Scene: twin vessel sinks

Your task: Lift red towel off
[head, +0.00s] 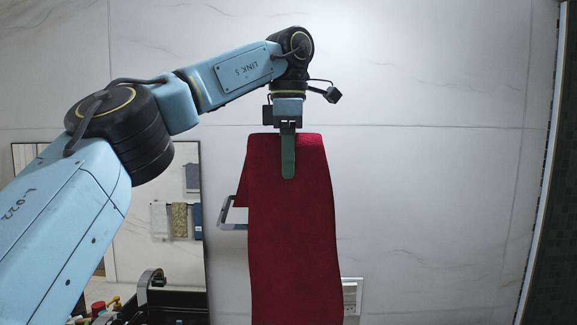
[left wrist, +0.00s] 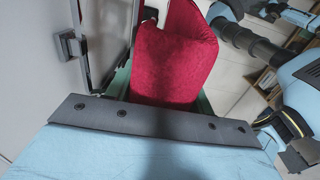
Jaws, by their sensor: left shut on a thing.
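The red towel (head: 295,240) hangs folded from my left gripper (head: 288,160), in front of the marble wall. The gripper points down and is shut on the towel's top edge, with one green finger showing over the front. A metal towel holder (head: 229,213) on the wall shows at the towel's left edge; the rest of it is hidden behind the cloth. In the left wrist view the towel (left wrist: 172,65) fills the space between the green fingers. Metal bars of the holder (left wrist: 133,45) are close beside it there. My right gripper is not in view.
A mirror (head: 170,262) stands left of the towel and reflects hanging towels. A dark faucet (head: 150,280) and small items are at the lower left. A white wall plate (head: 352,295) is partly behind the towel.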

